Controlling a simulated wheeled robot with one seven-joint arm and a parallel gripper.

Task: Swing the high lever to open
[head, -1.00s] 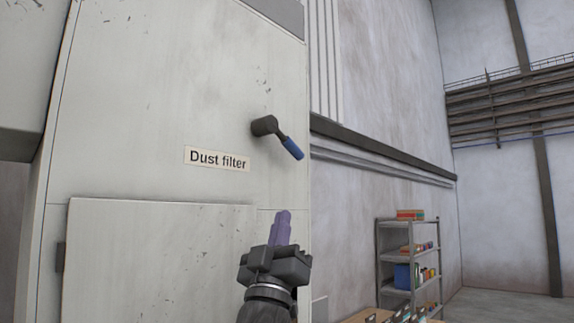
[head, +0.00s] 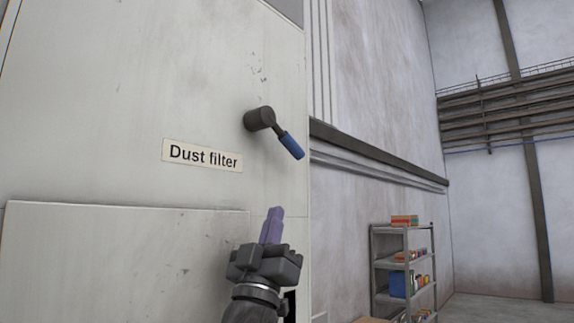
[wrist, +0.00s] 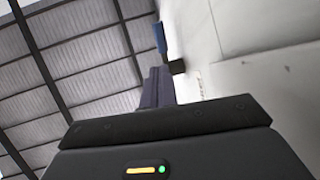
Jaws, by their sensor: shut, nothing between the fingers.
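The high lever (head: 276,134) is on the upper part of the pale cabinet, near its right edge. It has a dark round hub and a dark arm ending in a blue grip (head: 292,146), which slants down to the right. A "Dust filter" label (head: 202,155) is to its lower left. My gripper (head: 273,218) is below the lever, pointing up, with its purple fingers together and empty. It is apart from the lever. In the wrist view the blue grip (wrist: 160,38) and dark hub (wrist: 177,67) show beyond the fingers (wrist: 157,88).
The cabinet front (head: 120,100) fills the left, with a raised panel (head: 110,260) low on it. A metal shelf rack (head: 403,262) with boxes stands at the right, farther back. The space right of the lever is open.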

